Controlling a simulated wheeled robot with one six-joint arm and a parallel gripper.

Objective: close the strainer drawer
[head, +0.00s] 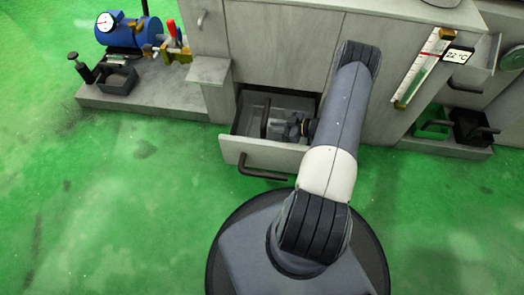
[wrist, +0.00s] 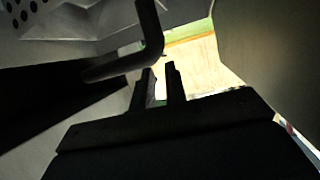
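The pale grey strainer drawer (head: 232,152) stands pulled out from the cabinet in the head view, with a dark bar handle (head: 262,174) on its front. A dark upright bar (head: 265,118) shows inside the drawer. My gripper (head: 291,130) is at the drawer opening, behind the front panel and right of that bar. In the wrist view a dark bent bar (wrist: 145,45) is close to my fingertips (wrist: 160,72), which are a little apart with nothing visible between them. A perforated plate (wrist: 22,12) shows at upper left. I cannot tell whether the gripper touches the drawer.
A blue tank with a gauge (head: 130,32) and a dark box (head: 117,79) stand on the left ledge. Black (head: 473,128) and green (head: 433,123) containers are at far right. The green floor before the drawer is clear.

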